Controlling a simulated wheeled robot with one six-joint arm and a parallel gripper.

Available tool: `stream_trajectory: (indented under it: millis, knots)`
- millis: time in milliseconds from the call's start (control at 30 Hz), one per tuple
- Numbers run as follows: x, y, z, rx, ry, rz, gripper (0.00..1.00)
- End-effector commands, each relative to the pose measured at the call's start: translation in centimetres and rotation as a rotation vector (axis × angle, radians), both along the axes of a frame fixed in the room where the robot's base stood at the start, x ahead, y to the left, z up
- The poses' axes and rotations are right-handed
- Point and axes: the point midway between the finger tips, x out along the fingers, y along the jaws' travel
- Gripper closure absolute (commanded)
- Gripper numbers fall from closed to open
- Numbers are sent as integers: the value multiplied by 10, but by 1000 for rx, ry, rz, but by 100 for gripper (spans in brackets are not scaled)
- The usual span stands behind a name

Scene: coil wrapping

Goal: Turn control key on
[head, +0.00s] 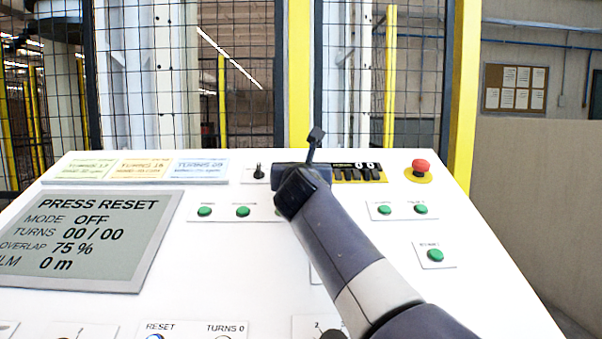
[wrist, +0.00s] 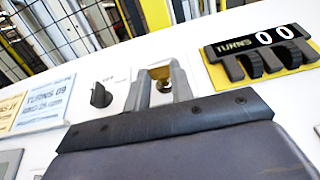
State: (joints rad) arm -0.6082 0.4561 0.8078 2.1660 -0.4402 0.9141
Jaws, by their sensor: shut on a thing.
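In the wrist view, my gripper (wrist: 161,80) reaches down to the white panel with its two grey fingers close together. A small brass-coloured key (wrist: 163,86) shows between the fingers, and they are shut on it. Most of the key is hidden, so its turn angle cannot be told. In the head view, my gripper's dark body covers the key and the fingertips. The display (head: 80,238) on the panel reads PRESS RESET, MODE OFF, TURNS 00/00, OVERLAP 75 %.
A black rotary switch (wrist: 101,95) stands just left of the fingers. A TURNS counter (wrist: 262,50) with black levers is to the right. A red mushroom button (head: 421,166) is farther right. Green buttons (head: 243,211) dot the panel, and a mesh fence stands behind.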

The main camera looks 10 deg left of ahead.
Motion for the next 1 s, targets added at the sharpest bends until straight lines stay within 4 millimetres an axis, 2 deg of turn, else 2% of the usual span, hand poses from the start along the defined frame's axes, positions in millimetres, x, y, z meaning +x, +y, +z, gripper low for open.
stream_trajectory:
  millis: [467,500,733,1000]
  knots:
    - [0,1,-3,2,6,-7,100]
    - [0,1,-3,2,7,-7,75]
    - [0,0,-2,2,4,-7,56]
    - [-1,0,-1,3,3,-7,55]
